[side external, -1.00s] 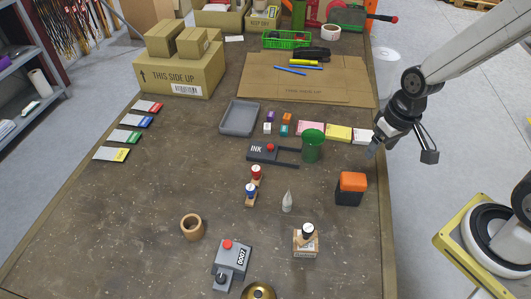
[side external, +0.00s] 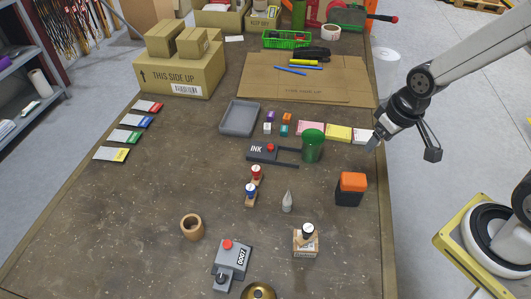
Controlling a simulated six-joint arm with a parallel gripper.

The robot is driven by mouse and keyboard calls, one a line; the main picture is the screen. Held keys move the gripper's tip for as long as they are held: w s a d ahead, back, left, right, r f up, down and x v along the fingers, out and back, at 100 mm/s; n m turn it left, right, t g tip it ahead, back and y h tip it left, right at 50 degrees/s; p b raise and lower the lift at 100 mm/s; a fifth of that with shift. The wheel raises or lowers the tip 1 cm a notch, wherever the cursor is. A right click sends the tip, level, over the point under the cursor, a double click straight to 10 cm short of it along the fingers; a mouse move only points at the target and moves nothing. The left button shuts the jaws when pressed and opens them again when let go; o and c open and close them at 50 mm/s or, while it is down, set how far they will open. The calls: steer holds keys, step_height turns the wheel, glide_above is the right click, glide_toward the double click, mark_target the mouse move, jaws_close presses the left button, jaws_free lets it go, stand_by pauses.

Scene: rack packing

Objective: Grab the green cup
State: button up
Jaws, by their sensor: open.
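My gripper (side external: 402,147) is open and empty at the right edge of the table. It is to the right of the green cup, apart from it, with one fingertip near the white pad and the other out past the table edge.
An orange-topped black box (side external: 351,189) stands below my gripper. The table's front left is clear.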

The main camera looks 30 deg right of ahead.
steer(key=o, duration=0.3)
steer(key=shift+o, duration=0.2)
